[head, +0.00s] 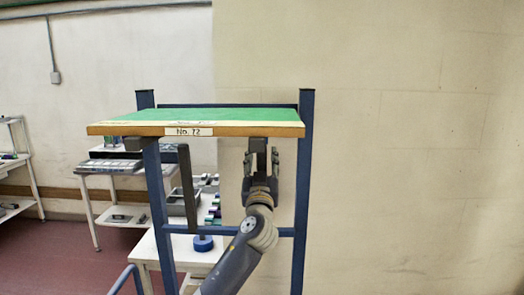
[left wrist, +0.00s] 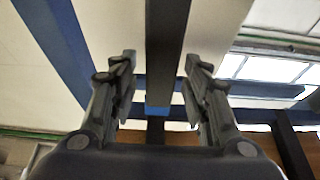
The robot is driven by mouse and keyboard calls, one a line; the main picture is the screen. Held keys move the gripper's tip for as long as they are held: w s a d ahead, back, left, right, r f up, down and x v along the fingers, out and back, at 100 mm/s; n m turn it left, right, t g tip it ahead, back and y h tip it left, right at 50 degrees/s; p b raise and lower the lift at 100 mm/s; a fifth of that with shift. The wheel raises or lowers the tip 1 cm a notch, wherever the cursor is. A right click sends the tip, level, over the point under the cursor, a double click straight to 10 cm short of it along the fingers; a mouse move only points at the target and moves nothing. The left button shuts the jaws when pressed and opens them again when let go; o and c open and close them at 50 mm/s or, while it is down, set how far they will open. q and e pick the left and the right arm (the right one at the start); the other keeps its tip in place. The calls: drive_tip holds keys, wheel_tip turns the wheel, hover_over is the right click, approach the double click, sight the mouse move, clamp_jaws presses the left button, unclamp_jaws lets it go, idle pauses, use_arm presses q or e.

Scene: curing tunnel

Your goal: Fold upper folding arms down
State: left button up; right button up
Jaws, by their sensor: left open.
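A blue upright frame (head: 305,190) carries a green-topped board (head: 220,115) with a wooden edge and a label reading "No. 72". One dark folding arm (head: 188,190) hangs down, slightly tilted, below the board's left half. Another dark bar (head: 258,146) shows under the board's right half, mostly hidden by my gripper and the board. My left gripper (head: 260,162) is open just below the board, with its fingers on either side of that bar. In the left wrist view the dark bar (left wrist: 166,50) runs between the open fingers (left wrist: 158,85), with a gap on both sides.
White tables (head: 120,180) with trays and small parts stand behind the frame on the left. A round blue object (head: 202,243) sits on a white table behind the frame's lower part. A blue rail (head: 125,280) is at the lower left. The wall side on the right is clear.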

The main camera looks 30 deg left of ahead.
use_arm(q)
drive_tip(key=shift+w+a+r, duration=0.2)
drive_tip(key=shift+w+a, duration=0.1)
drive_tip(key=shift+w, duration=0.25)
use_arm(e)
drive_tip(key=shift+d+r, duration=0.2)
drive_tip(key=shift+r, duration=0.1)
use_arm(q)
drive_tip(key=shift+c, duration=0.5)
clamp_jaws()
use_arm(e)
drive_tip(key=shift+f, duration=0.1)
